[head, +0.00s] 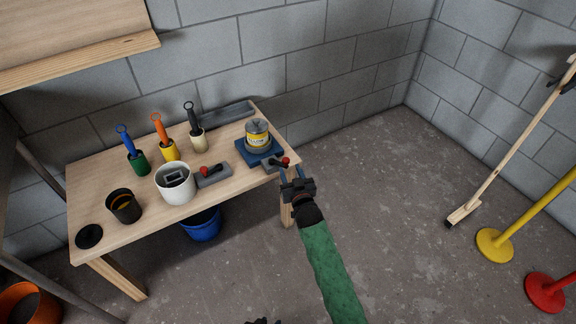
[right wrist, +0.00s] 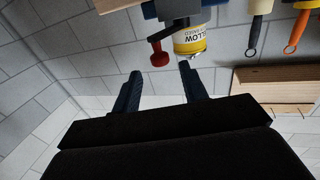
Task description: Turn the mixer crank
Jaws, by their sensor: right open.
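The mixer has a blue base (head: 246,151) at the right end of the workbench, with a yellow-labelled can (head: 257,136) on it. Its crank ends in a red knob (head: 286,161) beside a grey block at the bench's right edge. The knob (right wrist: 160,57) and the can (right wrist: 190,41) also show in the right wrist view. My right gripper (head: 291,172) is open, just in front of the knob. In the right wrist view the knob lies just beyond the gap between the fingertips; I cannot tell if they touch it. Only a dark bit of my left gripper (head: 263,321) shows at the bottom edge.
Another grey block (head: 213,176) with a red knob sits mid-bench beside a white bucket (head: 175,187). A blue bucket (head: 202,226) is under the bench. Yellow (head: 494,245) and red (head: 545,292) post bases stand far right. The middle floor is clear.

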